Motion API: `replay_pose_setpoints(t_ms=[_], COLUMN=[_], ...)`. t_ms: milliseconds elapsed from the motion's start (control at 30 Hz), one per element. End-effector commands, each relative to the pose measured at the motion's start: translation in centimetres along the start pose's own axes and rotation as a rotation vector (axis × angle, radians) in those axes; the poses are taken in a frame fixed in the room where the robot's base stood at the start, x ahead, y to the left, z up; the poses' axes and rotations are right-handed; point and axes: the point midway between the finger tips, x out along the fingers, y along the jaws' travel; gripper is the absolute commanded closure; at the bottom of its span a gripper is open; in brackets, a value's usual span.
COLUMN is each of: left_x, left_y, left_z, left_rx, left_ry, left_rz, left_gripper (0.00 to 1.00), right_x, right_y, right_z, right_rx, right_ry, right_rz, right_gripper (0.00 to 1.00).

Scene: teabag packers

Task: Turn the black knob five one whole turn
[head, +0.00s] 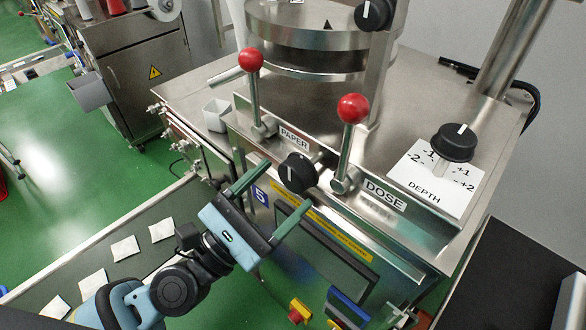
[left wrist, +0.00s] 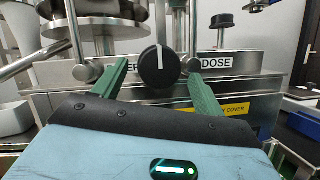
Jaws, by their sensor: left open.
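The black knob five (head: 298,173) is a round black knob with a white line, on the machine's front beside a blue "5" label (head: 260,193). In the left wrist view the knob (left wrist: 158,70) is seen face-on, its white line pointing up. My left gripper (head: 289,184) is open with its green fingers pointing at the panel. In the left wrist view the fingers (left wrist: 160,72) stand on either side of the knob, with gaps visible. I cannot tell whether the fingertips reach past its face. My right gripper is not in view.
Levers with red balls stand left (head: 251,60) and right (head: 353,108) of the knob, close behind the fingers. A depth knob (head: 454,142) sits on the machine top at right. A dark screen (head: 325,250) lies below. White teabags (head: 125,248) lie at lower left.

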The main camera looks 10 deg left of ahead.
Motion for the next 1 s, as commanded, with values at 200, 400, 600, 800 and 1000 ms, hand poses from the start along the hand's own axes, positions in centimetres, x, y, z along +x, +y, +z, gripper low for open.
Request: replay_pose_setpoints(t_ms=[200, 400, 600, 800, 1000], left_x=[3.0, 3.8, 3.8, 3.8, 3.8], left_y=[0.1, 0.0, -0.1, 0.0, 0.0], left_z=[0.4, 0.1, 0.0, 0.0, 0.0], left_rx=[0.004, 0.002, 0.0, 0.001, 0.001], left_ry=[-0.005, -0.001, 0.001, 0.001, 0.001], left_rz=[0.0, 0.0, 0.0, -0.001, -0.001], left_gripper=[0.29, 0.29, 0.29, 0.5, 0.74], right_x=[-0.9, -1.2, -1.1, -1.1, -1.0], right_y=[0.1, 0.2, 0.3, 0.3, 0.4], right_z=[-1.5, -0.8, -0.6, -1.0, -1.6], right_rx=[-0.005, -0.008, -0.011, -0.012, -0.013], right_ry=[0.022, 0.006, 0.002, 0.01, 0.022], right_rz=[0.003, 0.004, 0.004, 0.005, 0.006], right_gripper=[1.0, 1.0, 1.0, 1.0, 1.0])
